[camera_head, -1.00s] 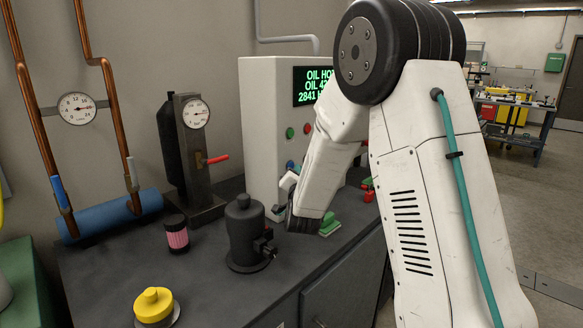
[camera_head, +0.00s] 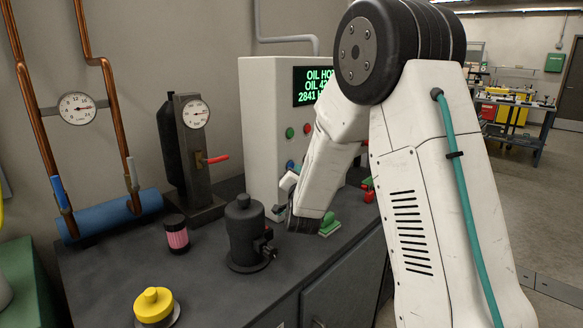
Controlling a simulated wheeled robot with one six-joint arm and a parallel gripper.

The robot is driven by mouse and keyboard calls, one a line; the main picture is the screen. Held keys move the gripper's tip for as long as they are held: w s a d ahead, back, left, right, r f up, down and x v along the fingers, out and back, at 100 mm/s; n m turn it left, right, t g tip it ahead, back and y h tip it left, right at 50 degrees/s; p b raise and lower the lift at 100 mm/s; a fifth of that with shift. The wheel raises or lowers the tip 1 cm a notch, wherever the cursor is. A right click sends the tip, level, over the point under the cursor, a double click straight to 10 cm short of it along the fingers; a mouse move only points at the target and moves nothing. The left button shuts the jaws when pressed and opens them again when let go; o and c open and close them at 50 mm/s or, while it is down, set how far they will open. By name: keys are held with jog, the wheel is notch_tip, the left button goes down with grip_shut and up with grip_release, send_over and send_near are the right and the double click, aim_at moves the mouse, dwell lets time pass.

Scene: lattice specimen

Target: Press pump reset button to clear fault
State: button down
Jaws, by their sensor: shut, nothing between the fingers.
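A white control cabinet (camera_head: 258,110) stands on the dark bench behind my arm. I cannot read which one is the pump reset. My arm reaches down in front of the cabinet and hides its right part. My gripper (camera_head: 279,211) shows only as a small part beside the wrist, low by the cabinet's base. It is shut and empty; its fingertips are largely hidden.
A dark lidded cylinder (camera_head: 243,230) stands left of my wrist. A yellow knob (camera_head: 154,305), a pink-banded jar (camera_head: 176,235), a gauge stand with a red lever (camera_head: 215,159) and a blue roll (camera_head: 100,215) are further left. A green block (camera_head: 330,226) lies by the bench edge.

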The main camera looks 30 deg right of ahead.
jog(key=shift+w, duration=0.15)
dwell(0.6)
jog(key=shift+w+a, duration=0.15)
jog(key=shift+w, duration=0.1)
jog(key=shift+w+a, duration=0.1)
jog(key=shift+w, duration=0.25)
dwell(0.6)
jog(key=shift+s, duration=0.15)
jog(key=shift+s+d, duration=0.2)
jog(key=shift+s, duration=0.4)
jog(key=s, duration=0.1)
jog(key=s+d, duration=0.1)
jog(key=s, duration=0.2)
jog(key=shift+s+d, duration=0.35)
jog(key=shift+d, duration=0.05)
dwell(0.8)
